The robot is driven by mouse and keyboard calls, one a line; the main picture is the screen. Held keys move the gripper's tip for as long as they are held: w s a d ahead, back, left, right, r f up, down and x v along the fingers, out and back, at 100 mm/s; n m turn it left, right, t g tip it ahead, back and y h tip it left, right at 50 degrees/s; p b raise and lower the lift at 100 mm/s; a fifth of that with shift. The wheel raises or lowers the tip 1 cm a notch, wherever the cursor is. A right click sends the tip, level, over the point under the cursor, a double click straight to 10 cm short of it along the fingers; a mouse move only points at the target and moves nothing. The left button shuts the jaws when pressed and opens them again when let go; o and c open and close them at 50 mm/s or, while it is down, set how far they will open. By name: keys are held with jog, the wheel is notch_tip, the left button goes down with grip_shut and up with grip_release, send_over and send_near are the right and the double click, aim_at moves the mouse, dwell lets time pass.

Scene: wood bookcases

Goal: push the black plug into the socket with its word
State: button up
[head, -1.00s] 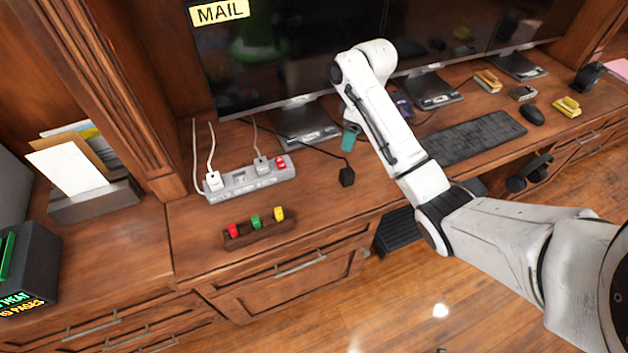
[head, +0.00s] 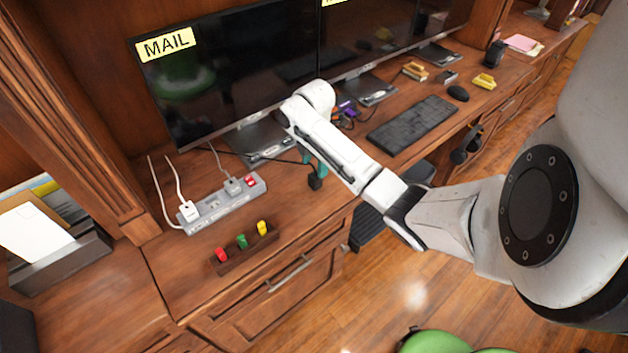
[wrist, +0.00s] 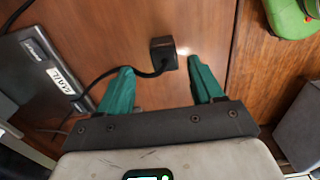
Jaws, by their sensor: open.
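The black plug (head: 315,183) lies on the desk right of the power strip, with its black cable running back toward the monitor. In the wrist view the plug (wrist: 163,54) shows just beyond and between the teal fingertips. My gripper (wrist: 160,68) is open and empty; the cable passes by its left finger. In the head view my gripper (head: 319,164) is close behind the plug, partly hidden by my arm.
A wooden holder (head: 245,252) with red, green and yellow pieces lies in front of the strip. A monitor (head: 235,75) labelled MAIL stands behind. The keyboard (head: 412,124) is to the right. Desk between strip and plug is mostly clear.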

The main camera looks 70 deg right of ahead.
aim_at(315, 175)
jog(key=shift+s+a+f+p, duration=0.1)
jog(key=shift+s+f+p, duration=0.1)
jog(key=shift+f, duration=1.15)
jog(key=shift+s+a+f+p, duration=0.1)
jog(key=shift+f+p, duration=0.1)
jog(key=shift+f, duration=1.15)
jog(key=c, duration=1.1)
jog(key=shift+c, duration=0.2)
